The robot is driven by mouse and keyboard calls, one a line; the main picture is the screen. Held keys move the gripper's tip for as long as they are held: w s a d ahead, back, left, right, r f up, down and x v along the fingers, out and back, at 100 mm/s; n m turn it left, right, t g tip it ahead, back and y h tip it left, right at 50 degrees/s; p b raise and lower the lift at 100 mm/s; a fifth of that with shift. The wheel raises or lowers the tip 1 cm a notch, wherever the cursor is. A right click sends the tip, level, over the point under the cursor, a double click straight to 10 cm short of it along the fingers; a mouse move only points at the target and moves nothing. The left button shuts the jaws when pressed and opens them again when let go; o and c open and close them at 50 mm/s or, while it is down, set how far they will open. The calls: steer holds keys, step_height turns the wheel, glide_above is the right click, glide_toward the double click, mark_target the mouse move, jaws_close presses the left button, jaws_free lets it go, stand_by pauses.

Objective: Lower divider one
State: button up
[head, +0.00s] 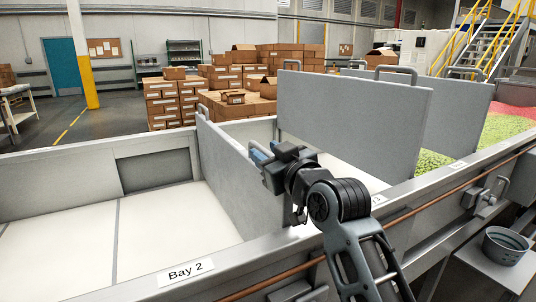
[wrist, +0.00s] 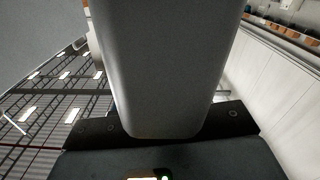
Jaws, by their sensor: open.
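Three grey divider panels with bar handles on top cross the long trough. The left panel (head: 235,165) sits low, with its top near the trough rim. The middle panel (head: 350,112) and the right panel (head: 458,108) stand well above the rim. I see no number on any panel, so I cannot tell which is divider one. My gripper (head: 262,160) is open, in front of the left panel's near end in the head view; contact cannot be told. A large smooth grey block (wrist: 170,70) fills the middle of the wrist view; I cannot tell what it is.
The pale bay floor (head: 160,225) behind the "Bay 2" label (head: 186,272) is empty. Green and red candy (head: 500,128) lies at the right. The trough's front rim (head: 260,255) runs below my arm. A grey bucket (head: 505,245) stands at the lower right.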

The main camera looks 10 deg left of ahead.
steer(key=v, duration=0.7)
steer(key=shift+s+d+b, duration=0.15)
steer(key=shift+s+b, duration=0.05)
steer(key=shift+b, duration=0.2)
